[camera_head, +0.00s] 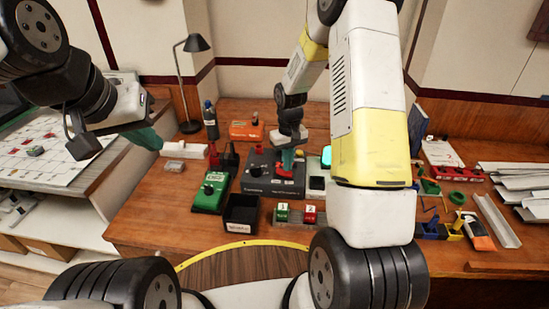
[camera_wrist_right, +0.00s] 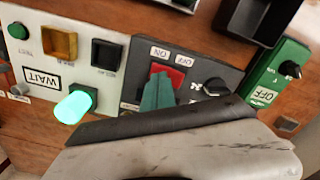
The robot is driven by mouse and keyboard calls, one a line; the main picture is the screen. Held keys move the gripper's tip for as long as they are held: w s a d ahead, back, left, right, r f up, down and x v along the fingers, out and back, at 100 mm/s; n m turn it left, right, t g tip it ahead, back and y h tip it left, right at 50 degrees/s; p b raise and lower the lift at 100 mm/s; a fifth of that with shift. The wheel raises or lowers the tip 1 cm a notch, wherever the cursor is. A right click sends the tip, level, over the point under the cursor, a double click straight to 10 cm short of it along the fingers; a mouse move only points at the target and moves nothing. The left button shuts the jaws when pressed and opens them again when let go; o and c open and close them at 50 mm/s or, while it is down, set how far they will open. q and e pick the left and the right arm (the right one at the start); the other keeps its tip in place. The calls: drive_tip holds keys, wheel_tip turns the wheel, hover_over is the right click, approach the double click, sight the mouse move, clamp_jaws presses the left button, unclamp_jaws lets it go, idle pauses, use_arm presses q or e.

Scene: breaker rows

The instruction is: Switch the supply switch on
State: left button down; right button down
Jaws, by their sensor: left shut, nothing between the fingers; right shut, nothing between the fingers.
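The dark grey supply box (camera_head: 262,180) stands mid-table. Its red rocker switch (camera_wrist_right: 168,72) shows in the right wrist view beside upside-down ON and OFF labels. A black knob (camera_wrist_right: 215,87) is on the same face. My right gripper (camera_wrist_right: 158,92) is shut, its teal fingertips over the rocker's lower part and hiding some of it. Contact and the rocker's tilt cannot be told. In the head view my right gripper (camera_head: 288,160) is over the box's right side. My left gripper (camera_head: 152,140) is shut and empty, at the table's left edge.
Beside the supply box is a pale panel (camera_wrist_right: 75,45) with a lit green button (camera_wrist_right: 73,105) and a WAIT label. A green box (camera_head: 212,191) marked OFF and a black bin (camera_head: 242,212) stand close by. Tools and parts crowd the table's right.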

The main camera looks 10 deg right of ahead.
drive_tip(key=shift+r, duration=2.95)
wheel_tip(320, 180, up, 17)
drive_tip(key=m+t, duration=0.1)
drive_tip(key=t, duration=0.2)
hover_over(287, 173)
drive_tip(key=s, duration=1)
drive_tip(key=s+a+r+t+y, duration=0.1)
drive_tip(key=s+r, duration=0.2)
drive_tip(key=s, duration=0.4)
drive_tip(key=s+a+r+m+t+y, duration=0.1)
drive_tip(key=s+r+t, duration=0.1)
drive_tip(key=s, duration=0.5)
drive_tip(key=shift+s+r, duration=0.2)
drive_tip(key=shift+r, duration=0.45)
